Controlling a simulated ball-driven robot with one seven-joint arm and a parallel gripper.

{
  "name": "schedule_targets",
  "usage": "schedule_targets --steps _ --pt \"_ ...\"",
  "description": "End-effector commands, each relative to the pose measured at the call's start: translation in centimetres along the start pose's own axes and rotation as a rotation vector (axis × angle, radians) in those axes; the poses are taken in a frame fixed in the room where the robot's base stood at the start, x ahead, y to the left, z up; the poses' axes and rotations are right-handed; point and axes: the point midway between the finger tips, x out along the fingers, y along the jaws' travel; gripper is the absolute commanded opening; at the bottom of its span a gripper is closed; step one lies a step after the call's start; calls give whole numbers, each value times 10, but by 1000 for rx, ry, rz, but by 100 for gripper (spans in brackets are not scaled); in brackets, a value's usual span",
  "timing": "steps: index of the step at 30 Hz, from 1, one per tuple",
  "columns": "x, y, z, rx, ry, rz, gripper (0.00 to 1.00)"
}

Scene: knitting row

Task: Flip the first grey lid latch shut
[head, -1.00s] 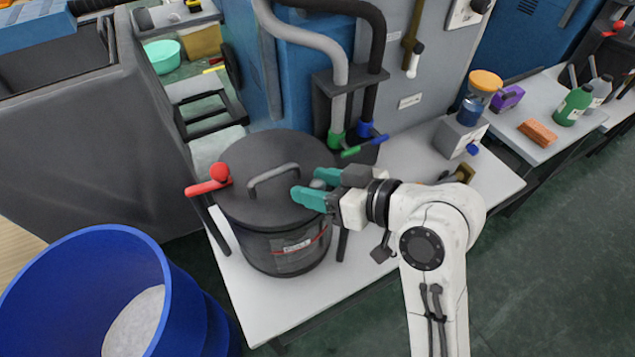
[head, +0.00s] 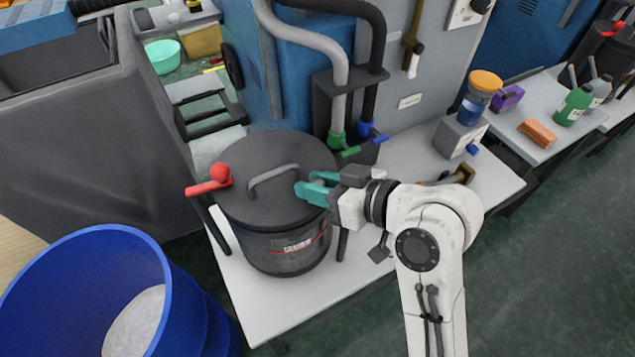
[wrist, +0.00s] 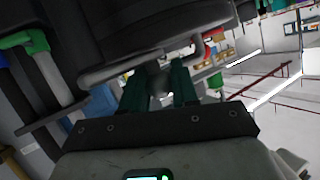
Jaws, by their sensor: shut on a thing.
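A dark round pot (head: 262,250) with a flat lid (head: 240,200) stands on a white bench. The grey lid latch sits at the lid's right side; in the head view my gripper mostly hides it. In the wrist view a grey rounded piece of the latch (wrist: 160,82) shows between my teal fingers. My gripper (head: 311,186) is shut on it at the lid's right edge. At the lid's left is another latch with a red handle and red ball (head: 221,173), sticking out to the left.
A grey arched handle (head: 273,176) rises from the lid. Hoses with green and blue valve levers (head: 352,151) hang behind the pot. A blue barrel (head: 90,270) stands at the front left. A grey box with a jar (head: 460,135) stands to the right.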

Motion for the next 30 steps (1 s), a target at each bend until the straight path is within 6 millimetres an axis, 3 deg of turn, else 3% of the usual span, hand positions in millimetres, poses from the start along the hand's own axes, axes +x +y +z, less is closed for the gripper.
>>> schedule_targets --steps 15,29,30 --pt "5 16 -7 132 60 313 0" --pt "6 20 -6 148 75 360 0" --pt "5 20 -6 148 75 360 30"
